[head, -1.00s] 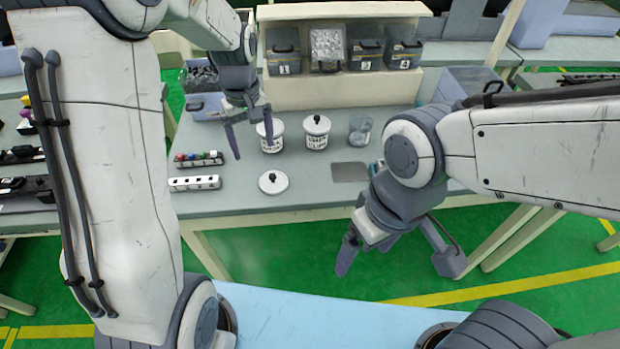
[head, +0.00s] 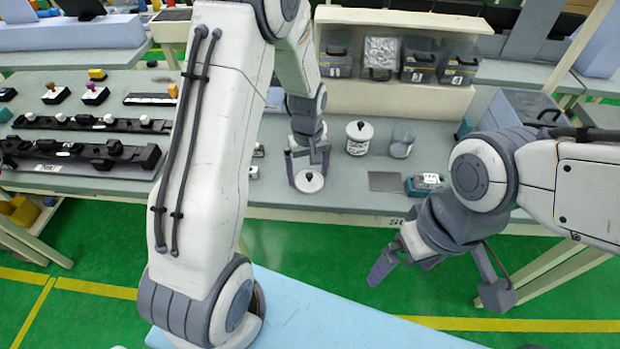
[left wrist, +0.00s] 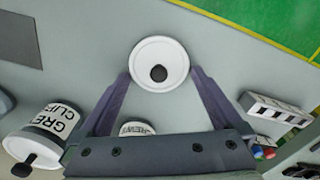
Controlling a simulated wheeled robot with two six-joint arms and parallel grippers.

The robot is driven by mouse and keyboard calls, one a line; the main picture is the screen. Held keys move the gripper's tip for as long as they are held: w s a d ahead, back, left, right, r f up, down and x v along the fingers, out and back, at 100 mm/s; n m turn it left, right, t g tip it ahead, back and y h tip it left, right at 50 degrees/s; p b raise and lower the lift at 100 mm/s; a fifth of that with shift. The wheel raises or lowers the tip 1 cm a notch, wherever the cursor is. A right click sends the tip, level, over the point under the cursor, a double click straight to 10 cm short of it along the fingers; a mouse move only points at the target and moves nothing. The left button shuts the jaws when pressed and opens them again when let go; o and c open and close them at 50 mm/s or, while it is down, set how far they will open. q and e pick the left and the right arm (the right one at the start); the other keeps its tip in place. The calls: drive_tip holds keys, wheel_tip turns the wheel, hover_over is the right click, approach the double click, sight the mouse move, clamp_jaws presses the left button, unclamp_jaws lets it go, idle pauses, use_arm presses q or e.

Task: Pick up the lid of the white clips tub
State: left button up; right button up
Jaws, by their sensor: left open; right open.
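A round white lid with a black knob (head: 311,184) lies flat on the grey table near its front edge. My left gripper (head: 308,178) is open with its fingers on either side of the lid. In the left wrist view the lid (left wrist: 160,50) lies between the fingertips (left wrist: 159,74), which are close to its rim; I cannot tell whether they touch. A lidded white tub (head: 359,142) stands to the right; it also shows in the left wrist view (left wrist: 42,128). Another white tub (left wrist: 137,128) is mostly hidden behind the gripper. My right gripper (head: 438,282) is open and empty, off the table's front.
A white slotted block (left wrist: 278,110) is near the left gripper. A shelf with numbered bins (head: 395,88) stands behind.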

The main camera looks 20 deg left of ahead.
use_arm(q)
drive_tip(key=c, duration=0.9)
drive_tip(key=shift+c, duration=0.2)
